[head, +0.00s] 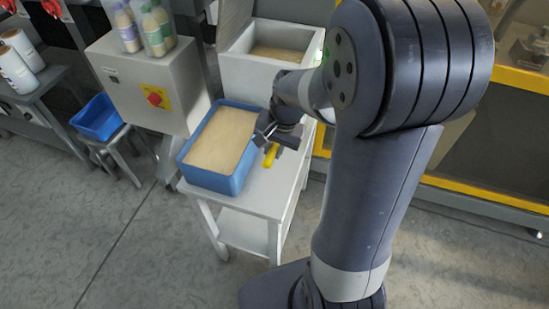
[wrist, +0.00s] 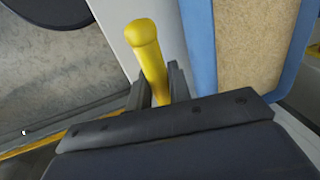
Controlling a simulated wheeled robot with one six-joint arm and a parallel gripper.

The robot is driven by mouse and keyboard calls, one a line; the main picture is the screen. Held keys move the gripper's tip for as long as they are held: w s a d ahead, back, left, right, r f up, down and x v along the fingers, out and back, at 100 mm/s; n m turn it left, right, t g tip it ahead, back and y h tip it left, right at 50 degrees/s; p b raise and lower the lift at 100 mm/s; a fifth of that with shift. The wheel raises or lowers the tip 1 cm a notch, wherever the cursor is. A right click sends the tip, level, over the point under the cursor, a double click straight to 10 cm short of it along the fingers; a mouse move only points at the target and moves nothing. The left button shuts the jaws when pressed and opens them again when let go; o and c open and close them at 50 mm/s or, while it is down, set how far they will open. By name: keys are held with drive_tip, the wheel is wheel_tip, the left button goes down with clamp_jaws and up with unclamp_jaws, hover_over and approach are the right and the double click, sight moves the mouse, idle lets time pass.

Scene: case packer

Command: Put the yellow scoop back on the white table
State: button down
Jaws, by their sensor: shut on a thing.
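The yellow scoop (head: 270,157) is at my gripper (head: 276,140), over the right part of the white table (head: 258,198). In the wrist view its yellow handle (wrist: 148,60) stands between the two dark fingers of my gripper (wrist: 160,86), which are shut on it. The white table top (wrist: 117,22) shows behind the handle. I cannot tell whether the scoop touches the table. The scoop's bowl does not show clearly.
A blue bin (head: 238,182) filled with tan grains stands on the table, left of my gripper; its wall (wrist: 200,45) is close by in the wrist view. A white bin (head: 232,72) stands behind. The front right strip of the table is clear.

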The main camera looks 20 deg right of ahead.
drive_tip(key=x, duration=0.3)
drive_tip(key=d+x, duration=0.1)
drive_tip(key=x, duration=0.2)
drive_tip(key=s+b+x, duration=0.1)
drive_tip(key=x, duration=0.2)
drive_tip(key=shift+s+d+f, duration=0.1)
drive_tip(key=shift+d+f, duration=0.15)
drive_tip(key=shift+f, duration=0.05)
drive_tip(key=shift+f, duration=0.15)
drive_tip(key=c, duration=1.3)
unclamp_jaws()
drive_tip(key=p+v, duration=0.1)
drive_tip(key=v, duration=1.1)
drive_tip(key=shift+p, duration=0.3)
